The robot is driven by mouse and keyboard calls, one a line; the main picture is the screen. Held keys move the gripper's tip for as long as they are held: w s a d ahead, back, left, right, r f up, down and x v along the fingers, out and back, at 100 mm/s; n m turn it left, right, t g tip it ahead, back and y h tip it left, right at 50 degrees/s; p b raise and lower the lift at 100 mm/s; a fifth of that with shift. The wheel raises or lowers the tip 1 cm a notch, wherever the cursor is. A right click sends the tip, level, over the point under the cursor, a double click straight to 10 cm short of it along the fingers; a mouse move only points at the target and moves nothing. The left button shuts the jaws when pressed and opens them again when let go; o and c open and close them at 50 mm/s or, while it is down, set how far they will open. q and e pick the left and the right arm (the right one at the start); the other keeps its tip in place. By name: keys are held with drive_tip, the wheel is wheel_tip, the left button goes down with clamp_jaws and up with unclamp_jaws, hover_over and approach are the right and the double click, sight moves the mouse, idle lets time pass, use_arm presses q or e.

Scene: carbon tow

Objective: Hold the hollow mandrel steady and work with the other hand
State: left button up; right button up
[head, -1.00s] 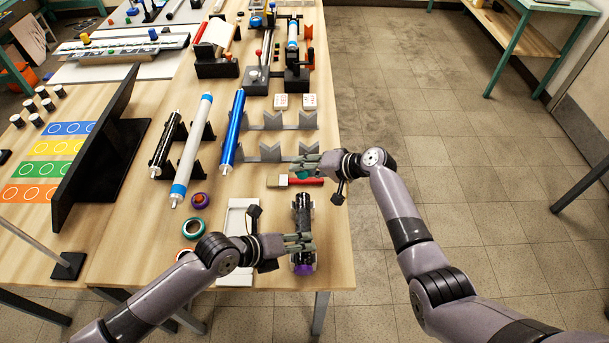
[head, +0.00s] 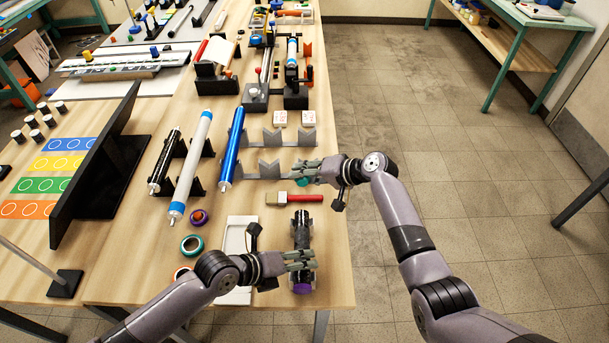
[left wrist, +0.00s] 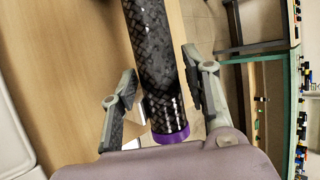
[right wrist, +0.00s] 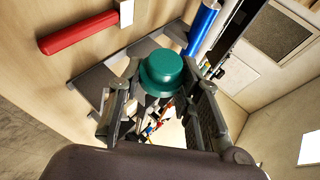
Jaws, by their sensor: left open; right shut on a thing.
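A black carbon-patterned tube with a purple end, which I take to be the hollow mandrel (head: 301,232), lies at the table's front right edge. My left gripper (head: 302,259) is at its near part. In the left wrist view the tube (left wrist: 156,65) runs between the open fingers (left wrist: 158,92), with gaps beside it; its far end is out of frame. My right gripper (head: 308,173) is shut on a small green round cap-like piece (right wrist: 166,70), beyond the tube and above the table.
A red-handled tool (head: 294,198) lies between the tube and my right gripper. Grey V-notched stands (head: 270,169) are behind it. Blue (head: 231,150), white (head: 191,170) and black (head: 164,165) rollers lie to the left. A white tray (head: 238,232) is beside my left gripper.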

use_arm(q)
drive_tip(key=shift+a+r, duration=0.1)
drive_tip(key=shift+r, duration=0.1)
drive_tip(key=shift+r, duration=0.6)
use_arm(e)
drive_tip(key=shift+a, duration=0.1)
use_arm(q)
drive_tip(key=o, duration=0.6)
drive_tip(key=shift+c, duration=0.2)
drive_tip(key=o, duration=0.6)
drive_tip(key=shift+c, duration=0.2)
drive_tip(key=v, duration=0.8)
